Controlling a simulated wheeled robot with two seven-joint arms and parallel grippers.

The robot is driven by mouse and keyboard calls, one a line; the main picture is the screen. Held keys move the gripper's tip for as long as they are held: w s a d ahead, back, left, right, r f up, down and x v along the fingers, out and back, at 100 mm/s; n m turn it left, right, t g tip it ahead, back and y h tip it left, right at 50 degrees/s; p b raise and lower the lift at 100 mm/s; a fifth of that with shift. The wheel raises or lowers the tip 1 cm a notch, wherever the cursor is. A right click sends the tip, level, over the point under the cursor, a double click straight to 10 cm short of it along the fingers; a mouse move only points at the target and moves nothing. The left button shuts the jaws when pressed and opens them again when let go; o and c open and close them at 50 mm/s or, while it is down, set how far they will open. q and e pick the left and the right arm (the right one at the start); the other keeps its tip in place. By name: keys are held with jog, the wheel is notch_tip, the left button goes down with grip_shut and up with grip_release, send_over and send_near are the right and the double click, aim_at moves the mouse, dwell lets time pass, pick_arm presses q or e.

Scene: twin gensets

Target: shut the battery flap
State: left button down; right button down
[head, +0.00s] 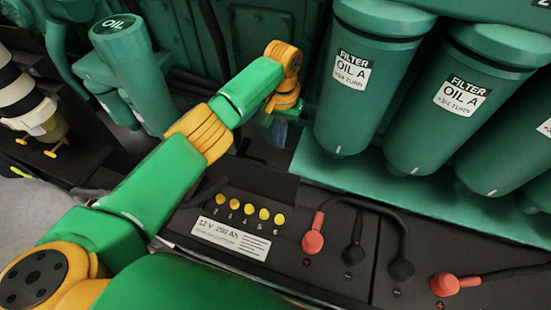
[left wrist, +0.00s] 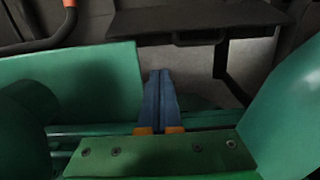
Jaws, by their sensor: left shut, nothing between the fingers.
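The black battery (head: 270,218) lies below the filters in the head view, with a white label and several yellow caps exposed. A dark flat panel (head: 245,178) at its back edge may be the flap; I cannot tell its angle. My left gripper (head: 279,134) is beyond that panel, beside the left filter, partly hidden by my wrist. In the left wrist view its blue fingers (left wrist: 160,98) are together and empty. A dark plate with a handle (left wrist: 199,37) lies beyond the fingertips, apart from them in the picture; it may be the flap. My right gripper is not in view.
Green oil filters (head: 367,80) hang over a green ledge (head: 340,175) at the right. A green oil filler (head: 128,65) stands at the left. Red terminals (head: 313,240) and black cables cross the battery top. Green machine parts (left wrist: 95,85) flank the fingers closely.

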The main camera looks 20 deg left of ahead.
aim_at(252, 172)
pick_arm(q)
notch_tip(252, 172, down, 7)
jog(key=b, duration=0.1)
jog(key=s+r+p, duration=0.1)
jog(key=p, duration=0.2)
jog(key=s+r+p, duration=0.1)
jog(key=s+p, duration=0.1)
jog(key=p, duration=0.1)
jog(key=shift+s+a, duration=0.1)
jog(key=shift+s, duration=0.2)
jog(key=shift+f, duration=0.1)
